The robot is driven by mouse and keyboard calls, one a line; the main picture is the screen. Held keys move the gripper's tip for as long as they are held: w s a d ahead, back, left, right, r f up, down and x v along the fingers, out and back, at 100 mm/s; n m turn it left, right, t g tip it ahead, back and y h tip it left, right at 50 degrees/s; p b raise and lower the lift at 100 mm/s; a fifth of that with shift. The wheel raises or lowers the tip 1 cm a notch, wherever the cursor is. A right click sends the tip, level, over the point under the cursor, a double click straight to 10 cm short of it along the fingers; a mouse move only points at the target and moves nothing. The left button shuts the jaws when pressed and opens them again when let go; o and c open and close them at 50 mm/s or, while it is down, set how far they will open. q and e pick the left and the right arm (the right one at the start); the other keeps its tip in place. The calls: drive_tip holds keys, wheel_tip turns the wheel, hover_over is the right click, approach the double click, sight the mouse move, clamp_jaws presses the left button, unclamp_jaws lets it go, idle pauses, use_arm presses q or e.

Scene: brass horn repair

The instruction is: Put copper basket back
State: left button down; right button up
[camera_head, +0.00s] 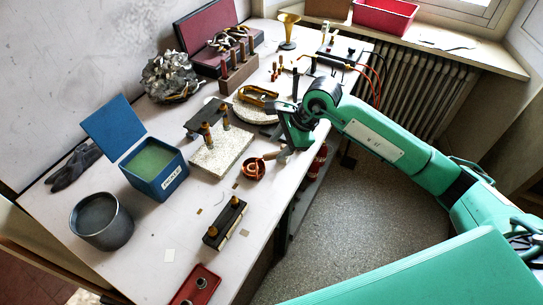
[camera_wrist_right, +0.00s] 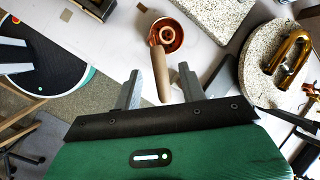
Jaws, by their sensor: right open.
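The copper basket (camera_head: 254,169) is a small round copper pan with a wooden handle. It rests on the white table near the front edge, its handle pointing right toward my right gripper (camera_head: 289,146). In the right wrist view the copper basket (camera_wrist_right: 167,36) is ahead of the right gripper (camera_wrist_right: 159,82). The wooden handle (camera_wrist_right: 161,75) reaches between the two spread fingers, with a gap on each side; whether it is at finger height is unclear. The right gripper is open and empty. My left gripper is not in view.
A blue box (camera_head: 172,186) with a raised lid and green contents stands left, beside a grey pot (camera_head: 101,222). A speckled slab (camera_head: 222,153) with brass pieces lies behind the basket. A dark block (camera_head: 224,224) with brass knobs is in front. A round stone plate is nearby.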

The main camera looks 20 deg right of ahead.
drive_tip(key=shift+v, duration=2.1)
